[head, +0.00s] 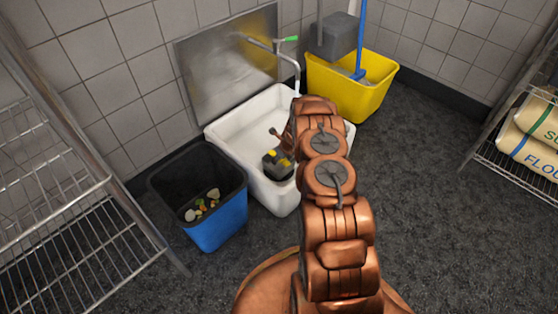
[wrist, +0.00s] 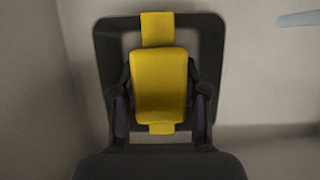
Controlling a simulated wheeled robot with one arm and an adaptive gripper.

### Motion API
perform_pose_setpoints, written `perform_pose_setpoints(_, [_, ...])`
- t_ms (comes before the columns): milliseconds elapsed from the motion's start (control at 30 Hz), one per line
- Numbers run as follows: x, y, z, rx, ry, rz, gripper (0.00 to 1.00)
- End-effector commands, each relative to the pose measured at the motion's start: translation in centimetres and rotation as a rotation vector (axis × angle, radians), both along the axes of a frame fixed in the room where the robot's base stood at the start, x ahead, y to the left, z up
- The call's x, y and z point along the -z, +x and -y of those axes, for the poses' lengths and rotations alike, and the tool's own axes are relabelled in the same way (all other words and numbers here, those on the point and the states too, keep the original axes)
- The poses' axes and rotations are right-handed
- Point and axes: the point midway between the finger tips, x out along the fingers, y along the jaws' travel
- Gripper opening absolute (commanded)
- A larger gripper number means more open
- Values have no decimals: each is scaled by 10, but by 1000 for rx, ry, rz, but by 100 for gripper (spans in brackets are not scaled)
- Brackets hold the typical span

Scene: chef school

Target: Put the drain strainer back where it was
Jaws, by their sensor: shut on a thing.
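The drain strainer (head: 270,164) is a dark, squarish piece with a yellow part, held by my gripper (head: 282,156) over the left part of the white floor sink (head: 226,133). In the wrist view the strainer (wrist: 209,38) shows as a dark square plate behind a yellow block. The dark fingers of my gripper (wrist: 161,98) are on both sides of the yellow block, shut on it. The sink's drain opening is not seen; my arm and the strainer cover part of the basin. I cannot tell whether the strainer touches the basin.
A blue bin (head: 218,228) with food scraps stands left of the sink. A yellow mop bucket (head: 350,97) stands behind right. A tap (head: 284,55) rises at the sink's back. Wire racks stand left (head: 75,215) and right (head: 520,180). Floor right of the sink is clear.

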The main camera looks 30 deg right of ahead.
Motion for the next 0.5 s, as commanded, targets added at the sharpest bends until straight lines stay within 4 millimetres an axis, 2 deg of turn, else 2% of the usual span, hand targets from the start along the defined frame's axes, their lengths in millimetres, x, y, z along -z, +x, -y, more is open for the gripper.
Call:
perform_pose_setpoints(33, [6, 0, 0, 1, 0, 0, 0])
perform_pose_setpoints(400, [8, 0, 0, -1, 0, 1, 0])
perform_pose_setpoints(433, [8, 0, 0, -1, 0, 1, 46])
perform_pose_setpoints(500, [7, 0, 0, -1, 0, 1, 53])
